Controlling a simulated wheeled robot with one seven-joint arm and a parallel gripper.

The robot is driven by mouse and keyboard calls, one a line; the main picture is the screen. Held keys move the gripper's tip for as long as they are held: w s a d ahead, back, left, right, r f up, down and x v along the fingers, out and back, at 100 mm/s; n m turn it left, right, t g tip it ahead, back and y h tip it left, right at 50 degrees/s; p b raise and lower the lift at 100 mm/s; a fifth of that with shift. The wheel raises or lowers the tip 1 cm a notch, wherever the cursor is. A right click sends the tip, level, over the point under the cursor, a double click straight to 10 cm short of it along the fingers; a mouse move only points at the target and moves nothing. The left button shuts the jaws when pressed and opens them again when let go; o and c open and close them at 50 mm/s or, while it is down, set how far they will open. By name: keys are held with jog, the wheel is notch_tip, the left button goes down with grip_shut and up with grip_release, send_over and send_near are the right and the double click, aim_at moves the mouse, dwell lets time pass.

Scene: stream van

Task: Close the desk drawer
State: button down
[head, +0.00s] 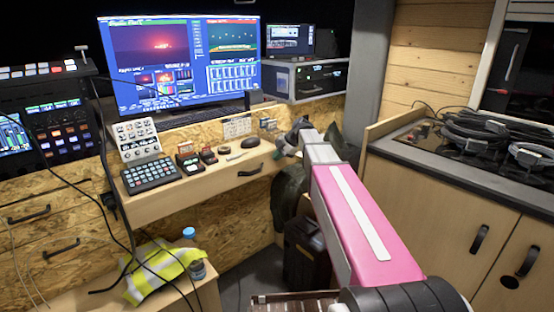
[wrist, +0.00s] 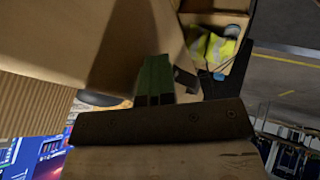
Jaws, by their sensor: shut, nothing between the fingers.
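The desk drawer is a pale wooden front (head: 215,182) with a black handle (head: 251,170), under the desk's front edge in the head view. I cannot tell from the frames how far it stands out. My gripper (head: 284,147) is at the right end of the desk, right of the handle and near the desk edge. Its green fingers (wrist: 155,78) are shut with nothing between them in the wrist view. Pale wooden surfaces fill the upper left there; I cannot tell whether the fingers touch them. My pink forearm hides part of the area right of the desk.
A keypad (head: 151,174), small boxes and a mouse (head: 251,142) stand on the desk before a large monitor (head: 184,62). A yellow vest (head: 160,267) and a bottle (head: 192,254) are on a low bench. A counter (head: 455,170) with coiled cables stands at right.

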jog(key=v, duration=0.9)
jog(key=s+d+f+m+g+h, duration=0.1)
jog(key=s+d+f+m+h, duration=0.2)
jog(key=s+f+m, duration=0.9)
jog(key=s+d+f+m+h, duration=0.3)
jog(key=s+f+m+h, duration=0.1)
jog(key=s+f+m, duration=0.8)
notch_tip(320, 180, down, 5)
jog(key=s, duration=0.2)
jog(key=shift+s+d+r+g, duration=0.2)
jog(key=shift+s+d+g, duration=0.1)
jog(key=shift+s+g, duration=0.1)
